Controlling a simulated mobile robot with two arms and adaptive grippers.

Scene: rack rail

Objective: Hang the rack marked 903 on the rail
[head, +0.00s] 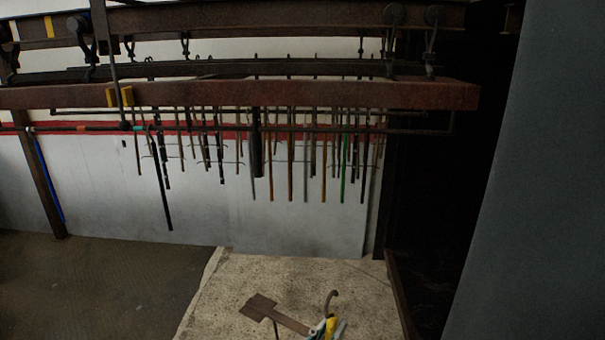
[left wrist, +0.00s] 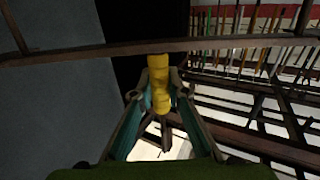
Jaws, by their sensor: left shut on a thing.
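A brown rack (head: 290,320) with a flat plate at its left end and a curved hook (head: 332,296) at its right shows at the bottom of the head view. No number can be read on it. My left gripper (head: 328,328) is at the hook end, shut on a yellow part of the rack. In the left wrist view the teal fingers (left wrist: 160,100) close around this yellow part (left wrist: 158,75). A long rust-brown rail (head: 300,95) runs across the upper head view, well above and beyond the rack. My right gripper is not in view.
Many thin rods (head: 290,165) hang in a row below the rail, one of them green (head: 344,165). Dark beams and hooks lie above. A yellow block (head: 120,97) sits at the rail's left. A large grey surface (head: 540,200) fills the right. The pale slab (head: 240,270) below is mostly clear.

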